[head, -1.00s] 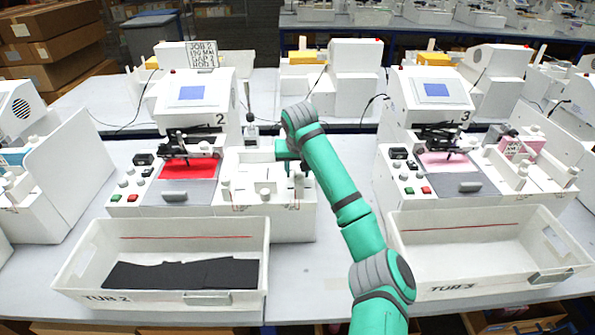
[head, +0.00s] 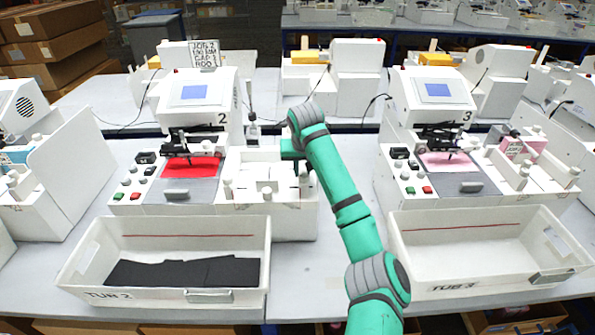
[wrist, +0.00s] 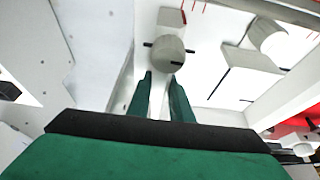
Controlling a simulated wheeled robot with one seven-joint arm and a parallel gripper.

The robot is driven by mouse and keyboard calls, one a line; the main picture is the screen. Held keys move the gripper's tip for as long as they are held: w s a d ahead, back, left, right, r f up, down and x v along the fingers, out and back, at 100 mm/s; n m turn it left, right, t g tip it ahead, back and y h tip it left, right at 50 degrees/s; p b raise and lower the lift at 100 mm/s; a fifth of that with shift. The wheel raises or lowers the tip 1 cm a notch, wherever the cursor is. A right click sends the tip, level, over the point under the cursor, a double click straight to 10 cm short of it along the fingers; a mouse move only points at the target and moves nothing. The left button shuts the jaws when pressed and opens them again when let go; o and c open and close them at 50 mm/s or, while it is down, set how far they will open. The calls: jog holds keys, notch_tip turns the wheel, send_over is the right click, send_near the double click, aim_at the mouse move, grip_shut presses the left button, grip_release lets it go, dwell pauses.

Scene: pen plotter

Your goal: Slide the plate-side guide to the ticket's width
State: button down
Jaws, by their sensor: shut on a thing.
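Machine 2's white feed bed (head: 240,205) lies right of its red plate (head: 190,167); the red also shows in the wrist view (wrist: 300,124). My gripper (wrist: 160,82) is over the bed's right part, its fingers shut on a pale post by a round grey knob (wrist: 166,53). The knob partly hides what is beneath. A second grey knob (wrist: 266,35) stands on a white block nearer the red plate. I cannot tell for sure which is the plate-side guide. The ticket (head: 204,54) stands on top behind machine 2; its small print is hard to read.
Short red scale marks (wrist: 195,10) run along the bed beyond the held knob. Tub 2 (head: 165,223), with dark sheets inside, stands in front. Machine 3 (head: 432,90) and tub 3 (head: 480,218) stand to the right. Bare table lies between the machines.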

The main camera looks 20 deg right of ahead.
jog(key=shift+s+d, duration=0.1)
jog(key=shift+d, duration=0.35)
jog(key=c, duration=1.6)
grip_release()
jog(key=shift+a, duration=0.3)
jog(key=shift+a+r, duration=0.1)
jog(key=shift+r, duration=0.1)
jog(key=v, duration=1)
jog(key=shift+s+r, duration=0.15)
jog(key=shift+r, duration=0.05)
